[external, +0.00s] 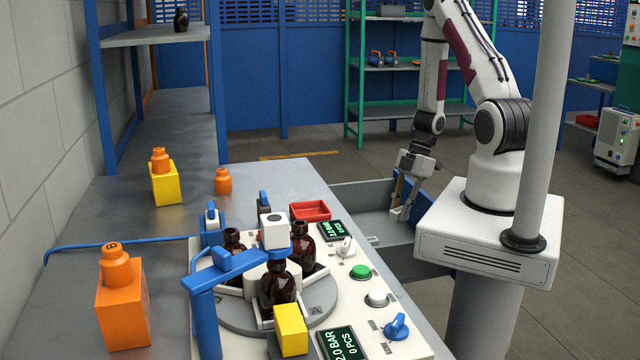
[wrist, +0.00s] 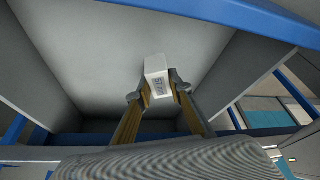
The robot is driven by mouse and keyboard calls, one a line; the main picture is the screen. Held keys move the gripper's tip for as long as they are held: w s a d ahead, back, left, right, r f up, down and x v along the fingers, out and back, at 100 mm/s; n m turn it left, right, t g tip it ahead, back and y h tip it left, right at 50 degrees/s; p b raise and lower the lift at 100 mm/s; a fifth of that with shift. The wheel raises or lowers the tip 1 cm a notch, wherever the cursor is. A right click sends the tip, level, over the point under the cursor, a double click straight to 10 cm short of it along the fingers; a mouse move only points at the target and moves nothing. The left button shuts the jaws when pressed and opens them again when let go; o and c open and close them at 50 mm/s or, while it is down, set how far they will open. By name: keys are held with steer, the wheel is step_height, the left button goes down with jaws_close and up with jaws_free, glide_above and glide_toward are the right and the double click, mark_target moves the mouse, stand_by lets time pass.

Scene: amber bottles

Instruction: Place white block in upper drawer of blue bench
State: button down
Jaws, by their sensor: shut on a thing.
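My gripper (external: 402,205) reaches down into the open drawer of the blue bench (external: 358,197) in the external view. Whether the block touches the drawer floor cannot be told.
The bench top carries a turntable (external: 322,305) with amber bottles (external: 279,285), a red tray (external: 310,210) and knobs near the drawer side. A grey post (external: 545,130) stands right of my arm. The drawer's blue rim (wrist: 230,14) and side walls surround the gripper.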

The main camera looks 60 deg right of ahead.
steer(key=shift+f, duration=1.95)
steer(key=shift+f, duration=2.1)
steer(key=shift+f, duration=0.1)
steer(key=c, duration=1.8)
jaws_free()
steer(key=shift+v, duration=6.1)
steer(key=shift+w, duration=0.1)
